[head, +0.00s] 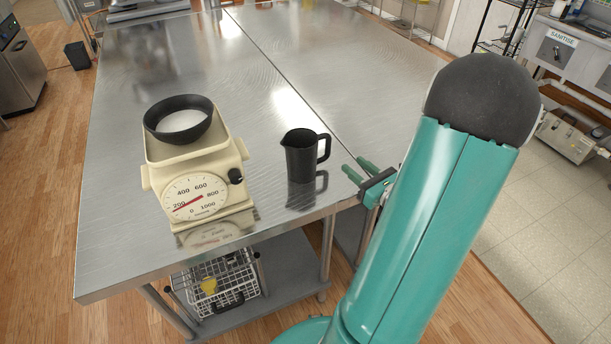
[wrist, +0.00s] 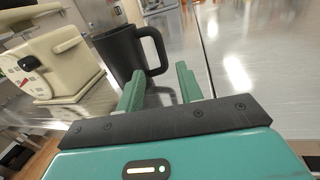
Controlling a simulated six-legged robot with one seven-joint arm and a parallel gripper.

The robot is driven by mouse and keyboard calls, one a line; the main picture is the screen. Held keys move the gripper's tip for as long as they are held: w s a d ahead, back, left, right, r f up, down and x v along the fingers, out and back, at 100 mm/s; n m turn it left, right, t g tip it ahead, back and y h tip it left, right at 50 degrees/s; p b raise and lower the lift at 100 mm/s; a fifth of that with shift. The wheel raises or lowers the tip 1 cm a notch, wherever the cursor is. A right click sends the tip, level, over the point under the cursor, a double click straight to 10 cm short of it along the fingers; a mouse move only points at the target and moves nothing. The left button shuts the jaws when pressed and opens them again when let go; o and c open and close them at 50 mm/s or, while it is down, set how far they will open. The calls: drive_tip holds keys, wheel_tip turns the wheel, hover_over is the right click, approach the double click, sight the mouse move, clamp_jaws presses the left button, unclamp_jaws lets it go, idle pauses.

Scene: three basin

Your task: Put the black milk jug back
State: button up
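The black milk jug (head: 300,157) stands upright on the steel table, right of the scale, with its handle toward the right. It also shows in the wrist view (wrist: 119,53), just beyond my fingertips. My gripper (head: 357,172) is to the right of the jug in the head view, near the table's front edge. In the wrist view its two green fingers (wrist: 160,85) are apart with nothing visible between them. The fingers point toward the jug's handle side and look apart from it, though the exact gap is hard to tell.
A wire rack (head: 222,281) sits on the shelf below. A sink labelled SANITISE (head: 558,45) is at far right.

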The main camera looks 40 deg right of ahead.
drive_tip(key=w+a+r+n+g+y, duration=0.25)
drive_tip(key=a+n+g+y, duration=0.3)
drive_tip(key=a+n, duration=0.55)
drive_tip(key=w+a+r+n+g+y, duration=0.25)
drive_tip(key=a+n+g+y, duration=0.35)
drive_tip(key=a, duration=1)
drive_tip(key=s+a+r+n+g+h, duration=0.1)
drive_tip(key=s+a+n+g+h, duration=0.3)
drive_tip(key=a+n, duration=0.45)
drive_tip(key=s+r+n+t+h, duration=0.3)
drive_tip(key=r+n+h, duration=0.3)
drive_tip(key=n, duration=0.6)
drive_tip(key=shift+s+d+r, duration=0.3)
drive_tip(key=shift+r, duration=0.3)
